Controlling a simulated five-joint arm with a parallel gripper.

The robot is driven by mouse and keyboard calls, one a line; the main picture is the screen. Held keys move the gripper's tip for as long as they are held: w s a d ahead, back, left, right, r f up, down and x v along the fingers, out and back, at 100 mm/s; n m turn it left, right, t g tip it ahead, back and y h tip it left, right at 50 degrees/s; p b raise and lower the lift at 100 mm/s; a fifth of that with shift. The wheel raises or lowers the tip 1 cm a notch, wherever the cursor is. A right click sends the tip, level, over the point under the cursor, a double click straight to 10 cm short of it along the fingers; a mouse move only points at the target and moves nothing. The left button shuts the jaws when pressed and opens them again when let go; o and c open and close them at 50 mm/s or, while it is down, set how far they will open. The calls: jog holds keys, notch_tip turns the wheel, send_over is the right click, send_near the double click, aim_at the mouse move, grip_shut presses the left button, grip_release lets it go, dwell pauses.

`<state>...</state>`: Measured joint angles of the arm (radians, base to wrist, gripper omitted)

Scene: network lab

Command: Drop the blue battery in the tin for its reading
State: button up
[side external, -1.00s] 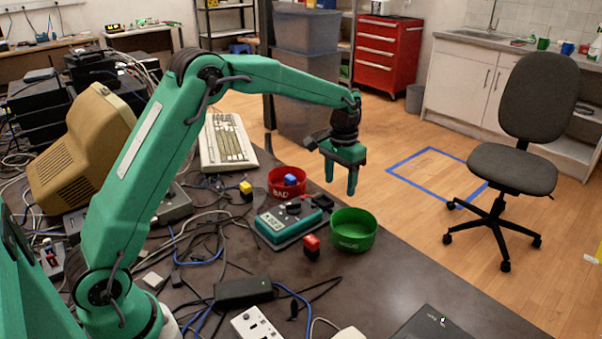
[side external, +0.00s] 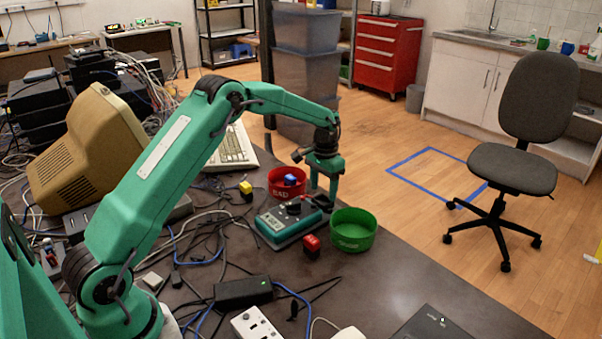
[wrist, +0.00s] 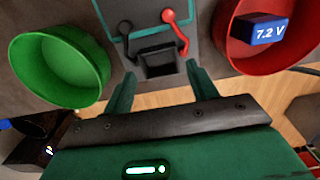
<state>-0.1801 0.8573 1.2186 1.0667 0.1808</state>
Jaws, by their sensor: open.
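The blue battery (side external: 290,180) lies in the red tin (side external: 288,191), whose front reads "BAD". In the wrist view the battery (wrist: 262,29) reads "7.2 V" and rests inside the red tin (wrist: 236,57) at upper right. My gripper (side external: 323,193) is open and empty, its fingers pointing down between the red tin and the green tin (side external: 353,243). The teal tester (side external: 288,229) sits left of the green tin. In the wrist view my gripper (wrist: 160,84) frames the tester's dark, empty-looking slot (wrist: 159,60). The green tin (wrist: 57,72) looks empty there.
A red block (side external: 311,247) stands in front of the tester, and a yellow one (side external: 246,190) left of the red tin. Cables and a black adapter (side external: 243,291) clutter the left and front.

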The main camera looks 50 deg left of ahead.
jog(key=shift+f, duration=0.7)
notch_tip(320, 180, up, 8)
jog(key=s+d+r+t, duration=0.1)
jog(key=s+d+r, duration=0.2)
jog(key=s+r, duration=0.4)
jog(key=s+d+r+t, duration=0.1)
jog(key=s+d+r, duration=0.2)
jog(key=s+r, duration=0.5)
jog(key=shift+s+d+r+t, duration=0.2)
jog(key=shift+s+d+t, duration=0.05)
jog(key=shift+t, duration=0.15)
jog(key=shift+s, duration=0.1)
dwell(0.4)
jog(key=s+d+f+t, duration=0.1)
jog(key=s+d, duration=0.1)
jog(key=s, duration=0.8)
jog(key=s+d+f+t, duration=0.1)
jog(key=s+d, duration=0.1)
jog(key=s, duration=0.7)
jog(key=shift+s+t, duration=0.35)
jog(key=shift+t, duration=0.05)
